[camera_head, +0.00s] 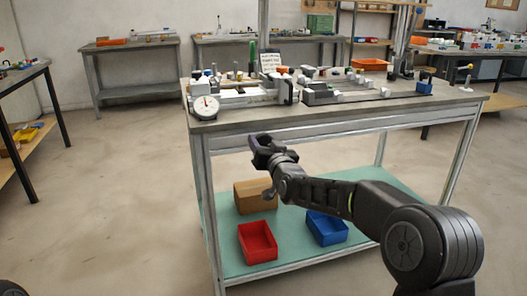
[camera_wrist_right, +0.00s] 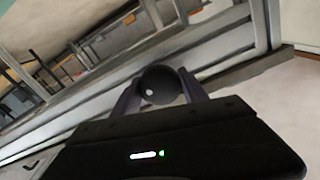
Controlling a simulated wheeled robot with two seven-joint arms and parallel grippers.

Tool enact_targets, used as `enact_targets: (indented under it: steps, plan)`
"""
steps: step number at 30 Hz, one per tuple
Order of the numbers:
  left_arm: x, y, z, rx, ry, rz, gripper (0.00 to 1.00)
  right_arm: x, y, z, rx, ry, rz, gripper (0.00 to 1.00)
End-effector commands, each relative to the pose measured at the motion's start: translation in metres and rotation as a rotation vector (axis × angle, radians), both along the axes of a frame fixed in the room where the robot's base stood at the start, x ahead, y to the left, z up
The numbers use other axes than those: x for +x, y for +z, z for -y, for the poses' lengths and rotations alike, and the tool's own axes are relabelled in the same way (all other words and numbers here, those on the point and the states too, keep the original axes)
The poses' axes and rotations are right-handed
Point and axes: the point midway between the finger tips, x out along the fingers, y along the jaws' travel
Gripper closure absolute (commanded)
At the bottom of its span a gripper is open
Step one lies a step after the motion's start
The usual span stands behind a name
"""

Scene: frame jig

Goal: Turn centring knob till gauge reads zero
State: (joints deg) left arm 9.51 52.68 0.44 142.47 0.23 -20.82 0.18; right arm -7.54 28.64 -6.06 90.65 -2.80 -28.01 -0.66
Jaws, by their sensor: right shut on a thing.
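The gauge (camera_head: 205,107) is a round white dial at the front left of the bench top. Its needle is too small to read. My right gripper (camera_head: 261,143) is in front of the bench's front edge, right of and below the gauge. In the right wrist view my right gripper (camera_wrist_right: 161,86) has its two fingers closed on either side of a round black knob (camera_wrist_right: 160,85) with a small white dot. In the head view the knob cannot be told apart from the dark fingers. My left gripper is not in view.
The bench top (camera_head: 400,105) carries the jig, clamps and small parts. On the green lower shelf (camera_head: 290,255) stand a cardboard box (camera_head: 254,197), a red bin (camera_head: 257,242) and a blue bin (camera_head: 326,228). The floor left of the bench is clear.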

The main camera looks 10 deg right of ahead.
Motion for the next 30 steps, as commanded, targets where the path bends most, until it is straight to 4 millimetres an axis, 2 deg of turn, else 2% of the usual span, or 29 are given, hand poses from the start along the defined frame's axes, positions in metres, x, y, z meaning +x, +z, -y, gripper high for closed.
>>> enact_targets:
  steps: [6,21,22,24,30]
  plan:
    - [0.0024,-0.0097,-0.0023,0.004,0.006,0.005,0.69,0.0000,-0.0003,0.0005,0.081,0.000,-0.004,0.90]
    - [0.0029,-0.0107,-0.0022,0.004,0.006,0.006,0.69,0.0000,0.0007,0.0000,0.102,0.000,-0.007,0.90]
    - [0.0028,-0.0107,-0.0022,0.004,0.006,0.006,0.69,0.0000,0.0007,0.0001,0.102,0.000,-0.007,0.47]
    - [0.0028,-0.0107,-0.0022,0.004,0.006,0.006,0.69,0.0000,0.0006,0.0000,0.102,0.000,-0.007,0.42]
    - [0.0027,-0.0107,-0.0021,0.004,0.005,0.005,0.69,0.0000,0.0003,0.0001,0.101,0.000,-0.007,0.42]
